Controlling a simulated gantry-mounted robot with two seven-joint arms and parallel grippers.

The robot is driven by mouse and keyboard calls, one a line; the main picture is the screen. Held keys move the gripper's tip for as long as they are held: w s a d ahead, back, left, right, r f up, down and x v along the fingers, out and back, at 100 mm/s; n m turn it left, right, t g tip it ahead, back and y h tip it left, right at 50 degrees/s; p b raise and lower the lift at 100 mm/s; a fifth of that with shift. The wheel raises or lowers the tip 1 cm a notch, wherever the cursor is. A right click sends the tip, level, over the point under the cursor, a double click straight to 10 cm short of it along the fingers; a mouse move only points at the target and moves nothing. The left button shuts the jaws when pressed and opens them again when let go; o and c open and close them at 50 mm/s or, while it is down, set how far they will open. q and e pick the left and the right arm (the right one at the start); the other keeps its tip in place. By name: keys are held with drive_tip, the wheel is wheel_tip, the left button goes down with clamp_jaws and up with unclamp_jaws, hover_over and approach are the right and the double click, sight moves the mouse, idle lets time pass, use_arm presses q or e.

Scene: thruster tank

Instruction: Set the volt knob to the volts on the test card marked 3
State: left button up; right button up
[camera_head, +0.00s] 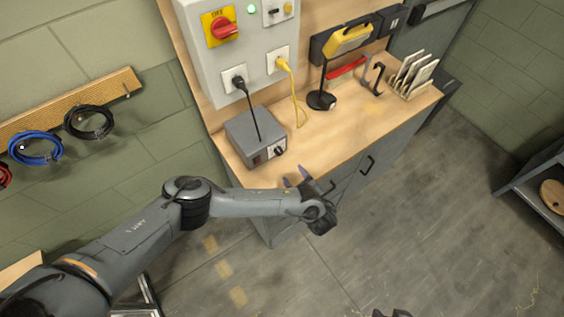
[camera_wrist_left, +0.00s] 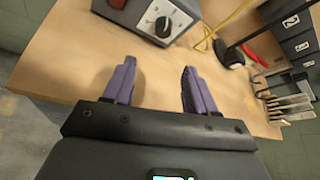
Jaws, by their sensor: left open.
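The volt knob (camera_head: 279,150) is a dark knob on a pale dial on the front of the grey power box (camera_head: 250,128). In the left wrist view the knob (camera_wrist_left: 163,27) shows with its dial marks, too small to read. Several cards (camera_head: 417,70) stand in a wooden rack at the bench's right end; I cannot read which is marked 3. My left gripper (camera_head: 296,176) is open and empty, in front of and below the knob, apart from it. Its purple fingers (camera_wrist_left: 158,68) point toward the box. A dark piece at the head view's bottom edge may be my right gripper (camera_head: 392,313), mostly cut off.
A wall cabinet (camera_head: 240,60) with a red switch stands behind the box. Black and yellow cables (camera_head: 289,75) hang from it.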

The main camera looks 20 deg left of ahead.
sight(280, 154)
use_arm(q)
drive_tip(key=shift+s+a+f+n+t+b, duration=0.15)
drive_tip(key=shift+s+a+n+t+b, duration=0.5)
drive_tip(key=shift+t+b, duration=0.2)
drive_tip(key=shift+w+a+t+h+b, duration=0.15)
drive_tip(key=shift+a+t+h+b, duration=0.05)
drive_tip(key=shift+t+h+b, duration=0.1)
drive_tip(key=shift+w+a+f+b, duration=0.35)
drive_tip(key=shift+w+b, duration=0.1)
drive_tip(key=shift+b, duration=0.2)
drive_tip(key=b+x, duration=0.7)
drive_tip(key=b, duration=0.2)
drive_tip(key=shift+w+a+f, duration=0.1)
drive_tip(key=shift+w+a, duration=0.15)
drive_tip(key=shift+w+a+b, duration=0.45)
drive_tip(key=shift+w+b, duration=0.1)
drive_tip(key=shift+b, duration=0.45)
